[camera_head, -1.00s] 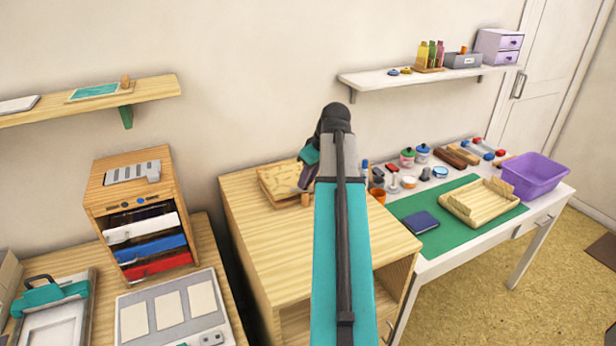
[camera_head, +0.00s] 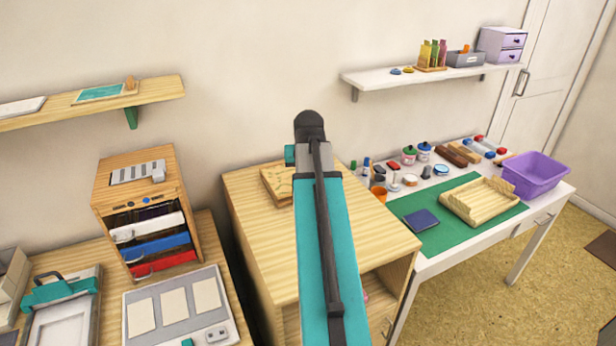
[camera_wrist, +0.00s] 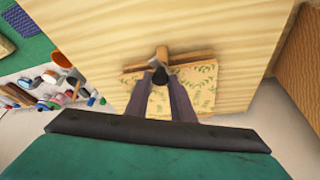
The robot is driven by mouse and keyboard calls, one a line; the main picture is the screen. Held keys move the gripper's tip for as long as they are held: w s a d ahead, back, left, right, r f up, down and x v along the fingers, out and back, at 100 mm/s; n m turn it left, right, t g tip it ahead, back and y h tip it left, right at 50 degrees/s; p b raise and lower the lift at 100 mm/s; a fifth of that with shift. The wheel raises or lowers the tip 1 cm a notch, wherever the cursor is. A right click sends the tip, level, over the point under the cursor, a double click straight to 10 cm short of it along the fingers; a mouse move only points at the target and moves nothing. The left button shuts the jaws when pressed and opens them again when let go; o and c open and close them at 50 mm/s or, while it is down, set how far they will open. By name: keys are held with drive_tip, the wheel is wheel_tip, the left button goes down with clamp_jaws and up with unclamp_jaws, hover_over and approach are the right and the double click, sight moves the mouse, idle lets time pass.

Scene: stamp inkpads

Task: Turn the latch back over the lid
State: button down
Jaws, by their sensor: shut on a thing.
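The wooden box with a leaf-patterned lid (camera_wrist: 200,88) lies on the wooden cabinet; its left part also shows in the head view (camera_head: 275,184), beside my arm. A small brown latch (camera_wrist: 163,52) stands at the box's edge in the wrist view. My gripper (camera_wrist: 160,74) has its two dark fingers drawn together at this latch and is shut on it, above the edge of the lid. The fingers cover part of the latch and lid, so its exact angle is hard to tell. In the head view my arm hides the gripper and the latch.
The cabinet top (camera_head: 270,240) is otherwise clear. To the right, a white table holds a green mat (camera_head: 480,220), a wooden tray (camera_head: 476,207), stamps, ink pots and a purple bin (camera_head: 535,176). A drawer organiser (camera_head: 145,205) stands to the left.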

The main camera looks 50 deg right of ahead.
drive_tip(key=shift+w+a+m+g+h+p, duration=0.1)
drive_tip(key=shift+m+g+h+p, duration=0.2)
drive_tip(key=shift+m, duration=0.8)
drive_tip(key=shift+w+a+m+g+h+p, duration=0.1)
drive_tip(key=shift+m+g, duration=0.3)
drive_tip(key=shift+m, duration=0.7)
drive_tip(key=c, duration=1.5)
unclamp_jaws()
drive_tip(key=shift+c, duration=0.2)
drive_tip(key=shift+d, duration=0.1)
drive_tip(key=shift+r, duration=0.1)
drive_tip(key=b+v, duration=0.2)
drive_tip(key=v, duration=1.1)
drive_tip(key=shift+a+r, duration=0.2)
drive_tip(key=shift+a, duration=0.05)
drive_tip(key=shift+s, duration=0.15)
